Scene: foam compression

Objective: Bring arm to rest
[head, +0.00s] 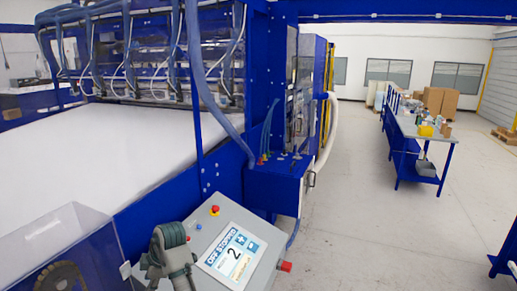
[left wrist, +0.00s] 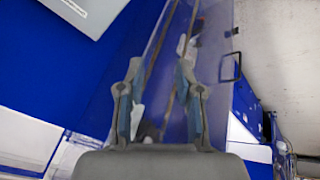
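My left arm (head: 170,257) shows at the bottom of the head view, in front of the left side of the control panel (head: 205,228). In the left wrist view my left gripper (left wrist: 160,85) has its two fingers apart, with nothing held between them. The arm hides part of the panel's left side. My right gripper is in neither view.
A blue machine frame (head: 225,175) with a wide white sheet (head: 110,150) fills the left. A clear guard (head: 60,240) stands at the lower left. A blue workbench (head: 405,130) with boxes and tools is at the right. The grey floor (head: 370,220) between is clear.

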